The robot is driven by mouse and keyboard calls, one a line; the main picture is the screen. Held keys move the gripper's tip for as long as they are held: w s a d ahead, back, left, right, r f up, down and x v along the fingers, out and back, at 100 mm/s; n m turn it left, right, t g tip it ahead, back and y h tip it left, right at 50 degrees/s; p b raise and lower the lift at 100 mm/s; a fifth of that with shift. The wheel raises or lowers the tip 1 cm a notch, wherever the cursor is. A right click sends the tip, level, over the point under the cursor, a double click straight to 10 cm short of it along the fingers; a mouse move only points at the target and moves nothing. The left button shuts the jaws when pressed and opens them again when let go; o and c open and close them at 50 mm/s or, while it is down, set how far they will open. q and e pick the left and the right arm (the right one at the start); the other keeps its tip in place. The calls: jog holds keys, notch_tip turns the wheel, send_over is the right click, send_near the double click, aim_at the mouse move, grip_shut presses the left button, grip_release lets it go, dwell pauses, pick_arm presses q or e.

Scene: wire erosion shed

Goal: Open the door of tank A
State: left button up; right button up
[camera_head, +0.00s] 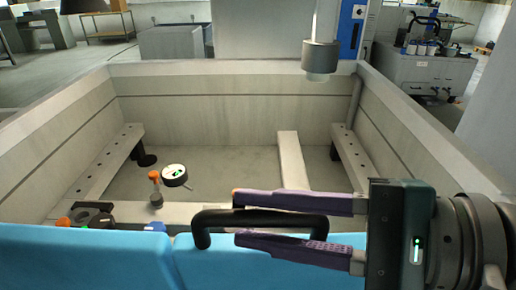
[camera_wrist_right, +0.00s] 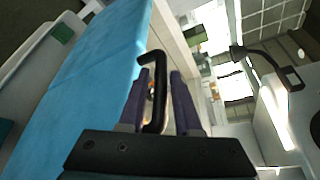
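The tank (camera_head: 240,68) is a pale open-topped basin with a light blue front in the head view. A seam splits this front into a left panel (camera_head: 80,255) and a right panel (camera_head: 205,268); no letter is readable. A black bar handle (camera_head: 210,218) stands on the right panel, and it also shows in the right wrist view (camera_wrist_right: 153,105). My right gripper (camera_head: 237,217) is open, its purple fingers on either side of the handle's bar. My left gripper is out of view.
Inside the tank are rails (camera_head: 95,172), a round dial gauge (camera_head: 175,175) and an orange-topped piece (camera_head: 155,188). A grey cylindrical head (camera_head: 320,58) hangs over the back wall. A grey cabinet (camera_head: 425,72) stands back right.

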jog(key=shift+w+a+f, duration=0.1)
jog(key=shift+w+a, duration=0.05)
jog(key=shift+a, duration=0.3)
jog(key=shift+c, duration=0.3)
grip_shut()
dwell(0.9)
